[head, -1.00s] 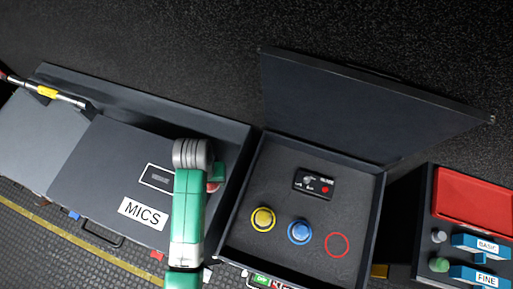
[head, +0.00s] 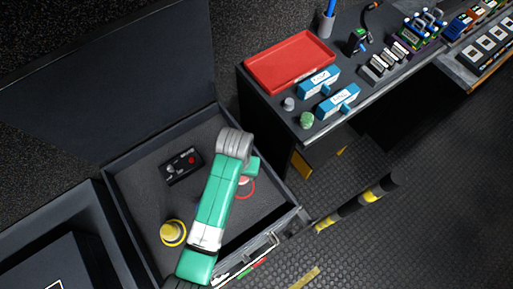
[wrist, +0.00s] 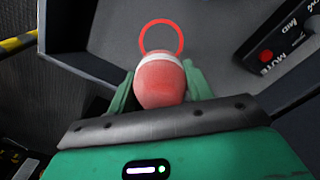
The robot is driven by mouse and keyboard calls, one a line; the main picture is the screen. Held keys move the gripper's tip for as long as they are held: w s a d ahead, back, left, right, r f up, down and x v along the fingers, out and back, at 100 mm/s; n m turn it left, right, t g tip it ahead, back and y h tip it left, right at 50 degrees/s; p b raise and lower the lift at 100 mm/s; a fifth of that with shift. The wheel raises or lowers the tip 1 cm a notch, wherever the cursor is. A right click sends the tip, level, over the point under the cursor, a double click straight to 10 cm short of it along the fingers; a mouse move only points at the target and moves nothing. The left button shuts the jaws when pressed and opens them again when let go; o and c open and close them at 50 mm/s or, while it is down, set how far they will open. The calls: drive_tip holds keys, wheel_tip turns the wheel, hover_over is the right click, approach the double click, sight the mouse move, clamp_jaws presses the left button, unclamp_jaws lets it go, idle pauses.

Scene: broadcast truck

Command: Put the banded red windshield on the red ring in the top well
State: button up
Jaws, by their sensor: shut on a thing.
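The red windshield (wrist: 160,86) with a white band is held between the green fingers of my gripper (wrist: 161,73) in the wrist view. The red ring (wrist: 161,23) lies on the grey case floor just beyond the windshield, which appears to overlap its near edge. The windshield looks apart from the floor, but its height is hard to tell. In the head view, my gripper (head: 250,167) is over the open case (head: 128,222), and part of the red ring (head: 253,190) shows beside it. My arm hides much of the windshield there.
A yellow windshield (head: 172,231) stands in a yellow ring. A black mute box (head: 181,166) lies behind it in the case. The case walls and raised lid surround the floor. A desk with a red tray (head: 290,61) and blue blocks stands to the right.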

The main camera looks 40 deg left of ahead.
drive_tip(key=b, duration=0.2)
hover_over(242, 187)
wheel_tip(242, 187, down, 6)
drive_tip(key=shift+r, duration=0.2)
drive_tip(key=shift+w+f+b, duration=0.1)
drive_tip(key=shift+f+b, duration=0.4)
drive_tip(key=shift+f, duration=1.8)
drive_tip(key=shift+r, duration=0.1)
drive_tip(key=o, duration=0.9)
wheel_tip(242, 187, up, 12)
drive_tip(key=p, duration=0.3)
